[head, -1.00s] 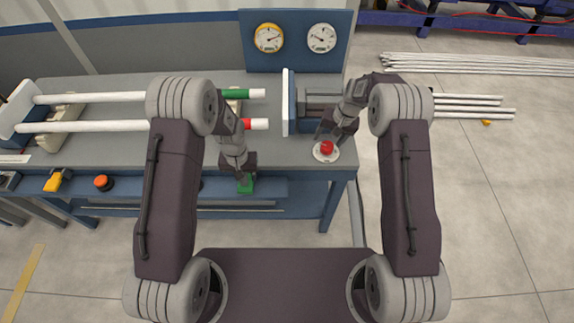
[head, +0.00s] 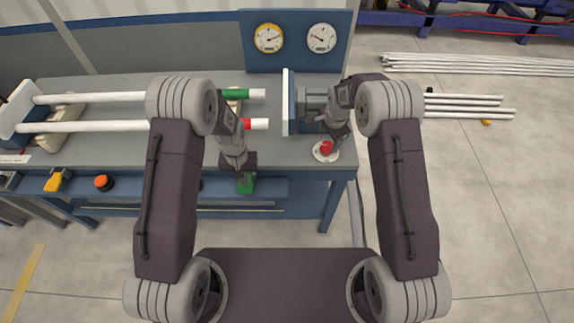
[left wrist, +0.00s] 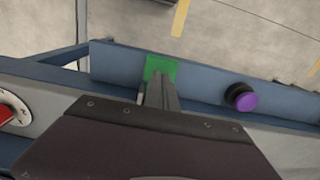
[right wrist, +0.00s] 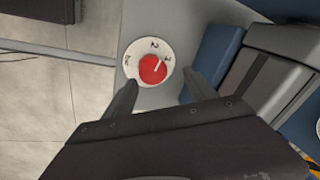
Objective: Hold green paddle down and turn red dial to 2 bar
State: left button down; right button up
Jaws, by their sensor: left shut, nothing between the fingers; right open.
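The green paddle (head: 245,184) is on the front of the bench. My left gripper (head: 243,171) is shut with its tips at the paddle. In the left wrist view the tips overlap the green paddle (left wrist: 160,66); whether they press it down I cannot tell. The red dial (head: 326,148) sits on a white round plate at the bench's right front corner. My right gripper (right wrist: 161,80) is open, its fingers pointing at the dial, one towards each side. In the right wrist view the red dial (right wrist: 152,70) has a white pointer towards the upper right mark.
A yellow-rimmed gauge (head: 269,38) and a white gauge (head: 321,38) are on the blue back panel; their readings are too small to read. A purple button (left wrist: 243,97) is beside the paddle. White pipes (head: 90,98) lie on the bench's left. A blue-grey machine is close to the dial.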

aim_at(328, 145)
jog(key=m+h, duration=0.1)
jog(key=m, duration=0.4)
jog(key=shift+f, duration=0.1)
dwell(0.3)
jog(key=shift+f, duration=1.9)
jog(key=c, duration=1.1)
jog(key=shift+r, duration=0.1)
jog(key=shift+c, duration=0.2)
